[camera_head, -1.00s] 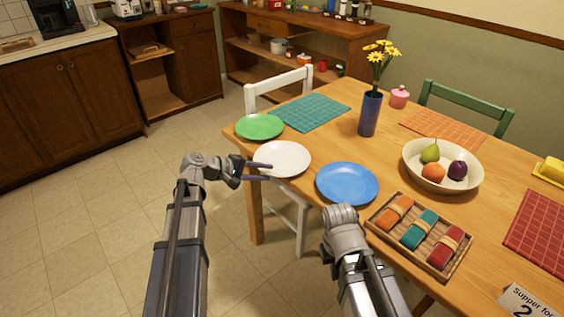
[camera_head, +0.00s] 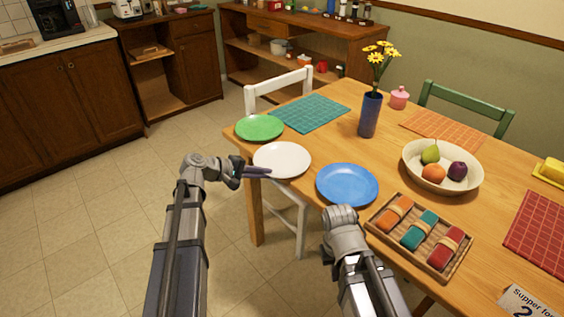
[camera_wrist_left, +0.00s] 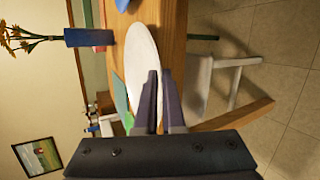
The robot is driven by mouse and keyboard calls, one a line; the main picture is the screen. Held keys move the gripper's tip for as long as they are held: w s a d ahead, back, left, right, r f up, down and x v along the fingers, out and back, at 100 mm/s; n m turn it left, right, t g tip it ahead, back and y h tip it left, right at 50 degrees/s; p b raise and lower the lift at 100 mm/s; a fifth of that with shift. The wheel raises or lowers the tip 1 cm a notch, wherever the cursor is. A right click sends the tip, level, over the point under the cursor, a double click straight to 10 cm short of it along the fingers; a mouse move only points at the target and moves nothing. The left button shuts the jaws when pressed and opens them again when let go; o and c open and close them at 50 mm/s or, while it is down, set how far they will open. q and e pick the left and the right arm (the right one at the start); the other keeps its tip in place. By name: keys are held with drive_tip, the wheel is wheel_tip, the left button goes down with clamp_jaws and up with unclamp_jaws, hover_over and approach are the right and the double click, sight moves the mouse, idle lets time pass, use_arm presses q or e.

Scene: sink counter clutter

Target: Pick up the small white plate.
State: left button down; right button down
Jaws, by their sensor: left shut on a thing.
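The small white plate (camera_head: 284,158) lies at the table's near left edge, between a green plate and a blue plate. My left gripper (camera_head: 268,172) is at its near left rim, with its fingers shut on the rim. In the left wrist view the white plate (camera_wrist_left: 144,62) reaches up from between the close-set fingers (camera_wrist_left: 158,95). The plate still looks level with the table; I cannot tell whether it is raised. My right arm (camera_head: 345,235) comes in at the lower middle, and its fingers are not visible.
The green plate (camera_head: 260,127) and the blue plate (camera_head: 347,184) flank the white one closely. A blue vase (camera_head: 369,114) with yellow flowers, a fruit bowl (camera_head: 412,180) and a tray of napkins (camera_head: 376,222) stand to the right. A white chair (camera_head: 299,215) is under the table edge.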

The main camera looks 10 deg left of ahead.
drive_tip(key=shift+r, duration=0.1)
idle(0.7)
wheel_tip(320, 180, up, 10)
drive_tip(key=p, duration=1)
wheel_tip(320, 180, up, 12)
drive_tip(key=p, duration=1.2)
